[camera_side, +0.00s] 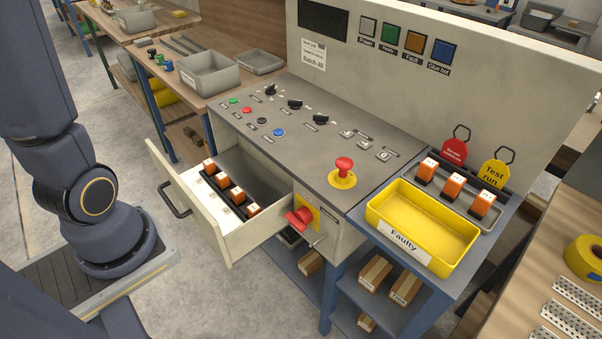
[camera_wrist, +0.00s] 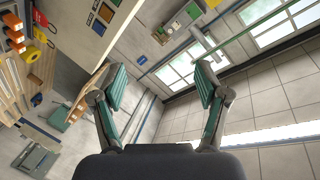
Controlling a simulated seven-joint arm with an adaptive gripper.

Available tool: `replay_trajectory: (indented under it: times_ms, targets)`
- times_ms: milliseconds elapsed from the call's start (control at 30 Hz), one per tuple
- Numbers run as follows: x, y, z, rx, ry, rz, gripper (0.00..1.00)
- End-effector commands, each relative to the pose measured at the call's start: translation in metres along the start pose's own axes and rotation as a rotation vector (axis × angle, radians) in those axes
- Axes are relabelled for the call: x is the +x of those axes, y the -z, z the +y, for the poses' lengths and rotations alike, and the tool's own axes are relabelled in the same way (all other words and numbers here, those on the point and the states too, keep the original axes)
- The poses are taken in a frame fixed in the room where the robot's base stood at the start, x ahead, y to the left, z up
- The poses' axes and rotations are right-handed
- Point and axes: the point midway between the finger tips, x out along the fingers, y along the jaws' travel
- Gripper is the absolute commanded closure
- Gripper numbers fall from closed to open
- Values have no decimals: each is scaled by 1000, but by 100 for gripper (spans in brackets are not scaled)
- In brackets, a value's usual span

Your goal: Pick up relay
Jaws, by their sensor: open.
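Several orange-and-white relays (camera_side: 238,195) stand in a row in the open drawer (camera_side: 190,210) of the console. Three more orange-and-white relays (camera_side: 455,185) stand in a row on the grey side shelf, behind the yellow tray marked "Faulty" (camera_side: 425,226). My gripper (camera_wrist: 162,84) shows in the wrist view with its two green-padded fingers wide apart and nothing between them. It points away from the relays, towards windows and floor. My gripper is outside the side view, where only part of my arm shows at the left.
The console top (camera_side: 300,135) carries buttons, knobs and a red emergency stop (camera_side: 343,170). A red switch handle (camera_side: 299,215) sticks out beside the drawer. Red and yellow tags (camera_side: 495,174) stand behind the shelf relays. Grey bins (camera_side: 208,74) sit on the back bench. The Faulty tray is empty.

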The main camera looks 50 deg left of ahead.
Motion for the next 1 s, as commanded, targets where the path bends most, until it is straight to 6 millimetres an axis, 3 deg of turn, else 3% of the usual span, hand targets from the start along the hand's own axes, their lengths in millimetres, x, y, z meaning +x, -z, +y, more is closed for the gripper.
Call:
replay_trajectory:
  times_ms: [33,100,300,600,700,1000]
  targets:
    - [-5,-16,15,-11,-101,8,26]
    - [-16,-31,38,-38,-242,26,26]
    - [-58,-61,89,-166,-561,45,26]
    - [-131,-83,133,-432,-919,46,26]
    - [-118,-120,172,-431,-913,52,26]
    - [-93,-214,263,-425,-910,53,26]
